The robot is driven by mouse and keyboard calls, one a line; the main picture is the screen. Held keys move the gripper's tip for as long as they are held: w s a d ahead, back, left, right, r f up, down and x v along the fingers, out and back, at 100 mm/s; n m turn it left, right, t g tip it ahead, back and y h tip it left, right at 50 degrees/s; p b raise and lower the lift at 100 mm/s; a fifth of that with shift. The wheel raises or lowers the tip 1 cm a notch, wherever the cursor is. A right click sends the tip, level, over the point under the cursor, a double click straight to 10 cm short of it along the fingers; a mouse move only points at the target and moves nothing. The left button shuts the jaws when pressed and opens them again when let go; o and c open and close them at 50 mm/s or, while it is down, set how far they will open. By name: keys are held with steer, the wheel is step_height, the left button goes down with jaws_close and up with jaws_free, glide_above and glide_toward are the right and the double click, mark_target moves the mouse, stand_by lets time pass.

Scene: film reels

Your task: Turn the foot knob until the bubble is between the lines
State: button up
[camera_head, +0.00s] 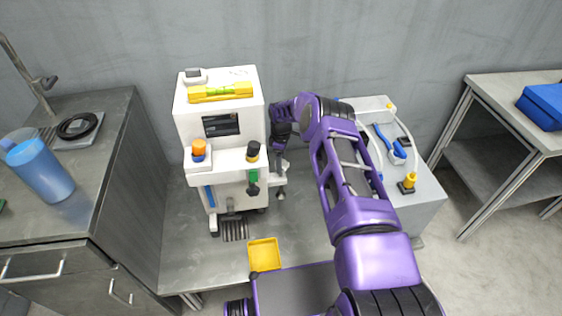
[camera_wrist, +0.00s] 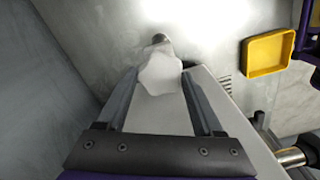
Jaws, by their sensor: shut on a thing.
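A white machine (camera_head: 218,128) stands on a metal table. A yellow spirit level (camera_head: 220,92) with a green vial lies on its top; the bubble is too small to place against the lines. My gripper (camera_head: 280,168) reaches down along the machine's right side. In the wrist view its two fingers stand either side of a pale, lobed foot knob (camera_wrist: 160,76) and are shut on it. A short metal stem shows beyond the knob. In the head view the knob is hard to make out beneath my gripper.
A yellow tray (camera_head: 264,254) lies on the table in front of the machine. A grey-white case (camera_head: 425,190) with blue and yellow items stands to the right, behind my arm. A blue cup (camera_head: 40,170) stands on the left counter. A grey wall is close behind.

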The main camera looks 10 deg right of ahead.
steer(key=m, duration=1)
steer(key=shift+d, duration=0.1)
steer(key=shift+m, duration=0.3)
stand_by(0.3)
steer(key=o, duration=1.4)
steer(key=shift+f, duration=0.1)
steer(key=shift+c, duration=0.2)
steer(key=shift+w+r, duration=0.1)
steer(key=shift+r, duration=0.5)
step_height(320, 180, up, 16)
steer(key=shift+d+r+p, duration=0.1)
steer(key=shift+r+p, duration=0.1)
steer(key=shift+p, duration=0.85)
